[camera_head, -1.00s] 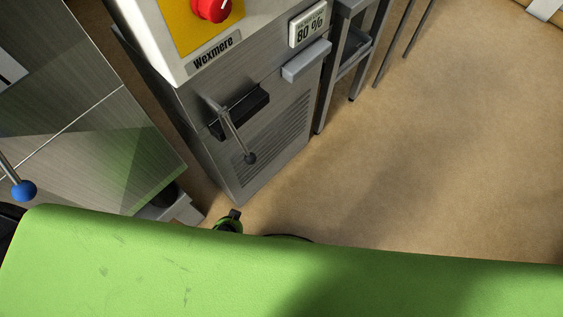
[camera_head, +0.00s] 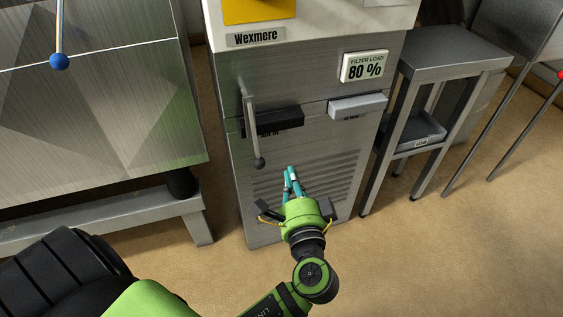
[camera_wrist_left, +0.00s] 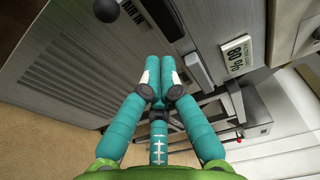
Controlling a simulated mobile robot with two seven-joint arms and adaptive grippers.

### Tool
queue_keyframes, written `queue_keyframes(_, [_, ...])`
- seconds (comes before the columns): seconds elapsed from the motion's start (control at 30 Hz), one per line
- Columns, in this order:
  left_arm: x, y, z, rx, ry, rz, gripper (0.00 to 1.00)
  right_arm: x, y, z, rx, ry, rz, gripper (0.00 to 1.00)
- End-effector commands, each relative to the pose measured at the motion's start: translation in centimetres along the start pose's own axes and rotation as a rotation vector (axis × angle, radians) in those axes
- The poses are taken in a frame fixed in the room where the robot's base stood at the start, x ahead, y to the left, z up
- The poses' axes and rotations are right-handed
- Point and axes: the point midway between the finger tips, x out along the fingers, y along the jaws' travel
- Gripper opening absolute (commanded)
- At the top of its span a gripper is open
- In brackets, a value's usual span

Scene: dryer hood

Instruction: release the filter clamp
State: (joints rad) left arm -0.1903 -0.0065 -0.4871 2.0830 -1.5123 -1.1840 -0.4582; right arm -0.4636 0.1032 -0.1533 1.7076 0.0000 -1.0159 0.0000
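The filter clamp appears to be the metal lever (camera_head: 251,125) on the steel cabinet front. It hangs almost straight down and ends in a dark ball knob (camera_head: 259,162). The knob also shows at the top of the left wrist view (camera_wrist_left: 107,10). My left gripper (camera_head: 290,172), green with teal fingers, is in front of the vent slats, below and right of the knob and apart from it. Its fingertips are close together with nothing visible between them; the wrist view shows them converging too (camera_wrist_left: 160,65). My right gripper is not in view.
A black block (camera_head: 272,121) sits beside the lever, with a grey block (camera_head: 357,106) to its right. Above is an 80 % filter load display (camera_head: 365,66). A steel side table (camera_head: 455,50) stands right; a steel unit with a blue-knobbed rod (camera_head: 59,60) is left.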

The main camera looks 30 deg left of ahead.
Motion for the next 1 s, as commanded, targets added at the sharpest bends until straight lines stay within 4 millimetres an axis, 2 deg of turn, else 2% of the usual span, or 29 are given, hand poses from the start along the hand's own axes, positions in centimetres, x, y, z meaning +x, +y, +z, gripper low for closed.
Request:
queue_keyframes(0.23, [0.1, 0.0, -0.1, 0.000, 0.002, 0.001, 0.00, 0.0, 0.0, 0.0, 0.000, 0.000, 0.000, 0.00])
queue_keyframes(0.37, [1.1, 0.0, 0.0, 0.000, 0.001, -0.001, 0.00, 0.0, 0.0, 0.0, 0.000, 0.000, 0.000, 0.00])
queue_keyframes(0.47, [2.7, -0.1, 0.0, 0.000, 0.000, -0.002, 0.00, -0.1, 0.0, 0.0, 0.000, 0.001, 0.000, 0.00])
queue_keyframes(0.83, [10.5, 0.0, -0.1, 0.001, 0.001, -0.002, 0.00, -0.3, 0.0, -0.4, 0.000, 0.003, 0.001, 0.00])
queue_keyframes(1.0, [9.2, 0.1, 2.6, 0.004, 0.003, 0.003, 0.00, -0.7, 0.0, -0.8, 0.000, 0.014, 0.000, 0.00])
